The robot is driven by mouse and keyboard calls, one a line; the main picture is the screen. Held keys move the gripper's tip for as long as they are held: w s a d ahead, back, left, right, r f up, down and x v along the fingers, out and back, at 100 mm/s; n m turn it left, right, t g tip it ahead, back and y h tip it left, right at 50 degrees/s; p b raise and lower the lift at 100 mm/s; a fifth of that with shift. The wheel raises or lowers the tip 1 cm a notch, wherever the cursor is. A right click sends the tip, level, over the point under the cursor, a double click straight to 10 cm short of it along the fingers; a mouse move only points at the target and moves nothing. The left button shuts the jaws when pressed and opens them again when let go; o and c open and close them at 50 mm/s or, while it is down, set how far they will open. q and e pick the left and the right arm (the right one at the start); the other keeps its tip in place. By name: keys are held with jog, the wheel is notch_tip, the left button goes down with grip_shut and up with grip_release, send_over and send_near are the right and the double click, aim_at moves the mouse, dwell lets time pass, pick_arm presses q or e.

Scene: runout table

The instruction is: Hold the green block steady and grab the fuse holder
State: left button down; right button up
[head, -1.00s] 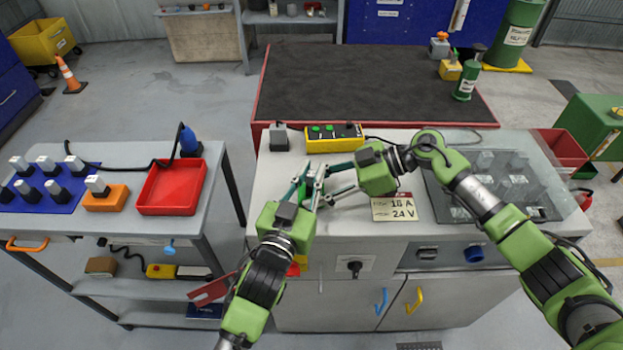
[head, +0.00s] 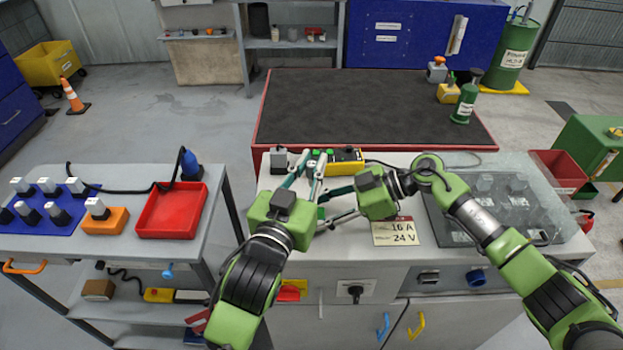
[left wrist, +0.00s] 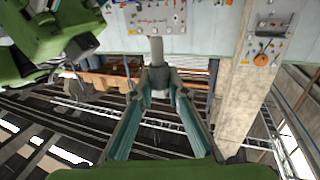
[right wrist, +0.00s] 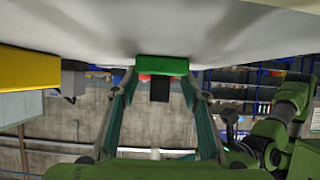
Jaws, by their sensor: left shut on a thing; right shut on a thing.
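My left gripper (head: 314,165) is raised above the bench, shut on a grey fuse holder (head: 312,170). In the left wrist view the fuse holder (left wrist: 158,74) sits between the fingertips, its pale round end pointing away from the gripper. My right gripper (head: 322,212) is low at the bench top, shut on the green block (head: 321,213), which the arms mostly hide in the head view. In the right wrist view the green block (right wrist: 162,65) is between the fingertips, with a dark part beside it. The fuse holder is apart from the block.
A yellow box with buttons (head: 347,156) and a grey piece (head: 278,159) stand behind the grippers. A label plate reading 10 A, 24 V (head: 396,232) lies right. The left cart carries a red tray (head: 172,211), an orange block (head: 105,222) and a blue mat with several holders (head: 45,213).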

jog(key=o, duration=0.9)
jog(key=shift+d, duration=0.1)
jog(key=v, duration=0.7)
jog(key=shift+d+r, duration=0.1)
